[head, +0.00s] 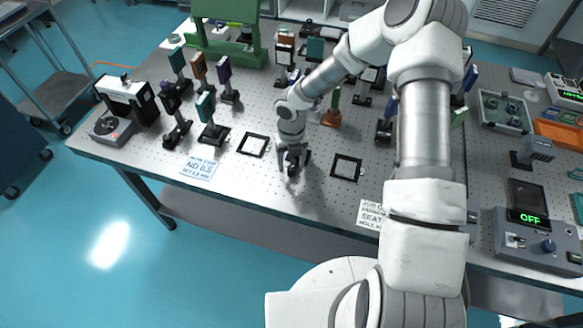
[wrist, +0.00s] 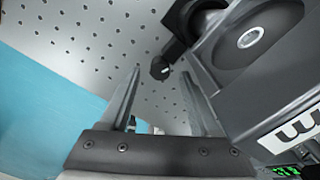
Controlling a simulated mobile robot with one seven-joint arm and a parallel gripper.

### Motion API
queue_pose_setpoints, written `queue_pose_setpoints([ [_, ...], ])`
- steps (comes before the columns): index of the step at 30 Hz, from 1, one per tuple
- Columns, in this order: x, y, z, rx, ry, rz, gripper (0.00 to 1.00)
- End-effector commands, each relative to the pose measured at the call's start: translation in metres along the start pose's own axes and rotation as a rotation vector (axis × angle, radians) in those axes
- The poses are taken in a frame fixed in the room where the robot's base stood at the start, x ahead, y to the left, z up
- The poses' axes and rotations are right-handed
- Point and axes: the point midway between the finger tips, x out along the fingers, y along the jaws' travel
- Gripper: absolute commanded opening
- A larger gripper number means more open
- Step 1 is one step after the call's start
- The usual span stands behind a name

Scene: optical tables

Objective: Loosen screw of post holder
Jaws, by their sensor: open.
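My gripper (head: 291,163) points down at the optical table (head: 255,182) near its front edge, between two black square frames. In the wrist view my gripper (wrist: 162,73) is open, its two fingers apart with nothing held between them. A small dark screw knob (wrist: 160,68) shows in the gap near the fingertips, on the side of a black post holder (wrist: 180,42). I cannot tell whether the fingers touch the knob. In the head view the dark post holder (head: 299,161) is partly hidden by my gripper.
Black square frames (head: 252,145) and (head: 346,167) lie to either side. Several posts with coloured plates, such as a teal one (head: 206,106), stand at the left and behind. A control box reading OFF (head: 535,240) is at the right. A large dark part (wrist: 250,45) fills the wrist view's right.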

Motion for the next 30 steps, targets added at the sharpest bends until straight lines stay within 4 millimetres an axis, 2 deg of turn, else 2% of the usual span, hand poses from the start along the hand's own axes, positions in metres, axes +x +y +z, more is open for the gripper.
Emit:
queue_pose_setpoints([
  [3,0.017,0.0,0.0,0.0,0.001,0.001,0.63],
  [6,0.025,0.0,0.0,0.0,0.001,0.0,0.63],
  [17,0.03,0.0,0.0,0.0,-0.001,0.0,0.63],
  [27,0.03,0.0,0.0,0.0,0.0,0.0,0.04],
  [28,0.03,0.0,0.0,0.0,0.0,0.0,0.0],
  [30,0.03,0.0,0.0,0.0,0.0,0.0,0.0],
])
